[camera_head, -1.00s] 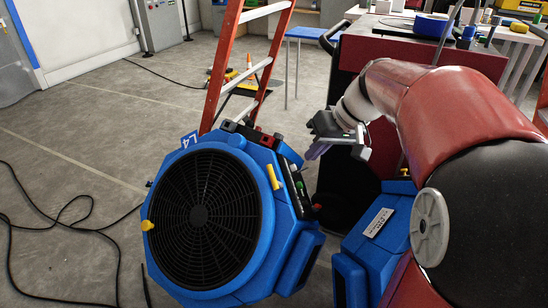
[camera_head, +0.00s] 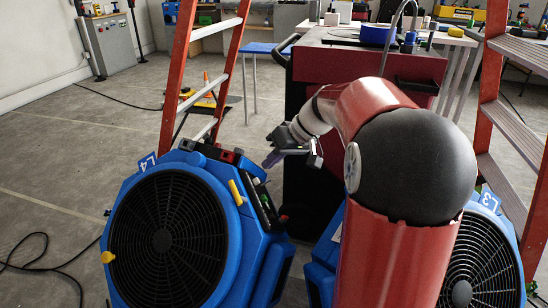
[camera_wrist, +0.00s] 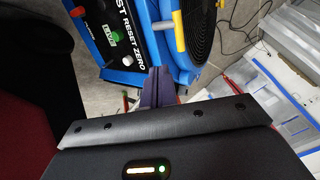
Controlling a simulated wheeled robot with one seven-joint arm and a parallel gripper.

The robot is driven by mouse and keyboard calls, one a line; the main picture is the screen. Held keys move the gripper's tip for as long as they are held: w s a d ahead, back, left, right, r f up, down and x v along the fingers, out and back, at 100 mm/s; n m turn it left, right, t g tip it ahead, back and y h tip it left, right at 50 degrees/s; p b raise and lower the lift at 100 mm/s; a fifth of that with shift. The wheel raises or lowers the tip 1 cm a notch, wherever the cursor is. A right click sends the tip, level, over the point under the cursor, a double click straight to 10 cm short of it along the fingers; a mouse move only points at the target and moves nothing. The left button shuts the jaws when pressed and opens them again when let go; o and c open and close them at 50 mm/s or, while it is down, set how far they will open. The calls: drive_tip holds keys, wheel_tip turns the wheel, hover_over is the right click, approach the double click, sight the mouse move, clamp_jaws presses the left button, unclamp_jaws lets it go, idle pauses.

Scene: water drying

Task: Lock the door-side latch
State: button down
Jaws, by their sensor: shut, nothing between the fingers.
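A blue fan marked L4 (camera_head: 165,240) stands on the floor at the left of the head view. It has a yellow latch on its right edge (camera_head: 236,192) and another on its left edge (camera_head: 107,257). I cannot tell which one is the door-side latch. My gripper (camera_head: 270,161) is shut and empty, above and to the right of the right latch, apart from it. In the wrist view, my shut dark purple fingers (camera_wrist: 156,86) point towards the fan's side panel (camera_wrist: 115,35).
Orange ladders stand behind the fan (camera_head: 170,90) and at the right (camera_head: 510,130). A red cart (camera_head: 340,55) is behind my arm. A second blue fan marked L3 (camera_head: 480,260) is partly hidden by my arm. A black cable (camera_head: 35,250) lies on the floor at left.

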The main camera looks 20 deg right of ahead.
sight(246, 199)
drive_tip(key=shift+w+a+f, duration=0.35)
drive_tip(key=shift+a+f, duration=0.6)
drive_tip(key=shift+a, duration=0.15)
drive_tip(key=shift+w+a+f, duration=0.35)
drive_tip(key=shift+a+f, duration=0.65)
drive_tip(key=shift+a, duration=0.15)
drive_tip(key=shift+w+a+f, duration=0.35)
drive_tip(key=shift+a+f, duration=0.6)
drive_tip(key=shift+a, duration=0.15)
drive_tip(key=shift+w+r+p, duration=0.1)
drive_tip(key=shift+w+p, duration=0.05)
drive_tip(key=shift+p, duration=0.2)
drive_tip(key=shift+n, duration=0.3)
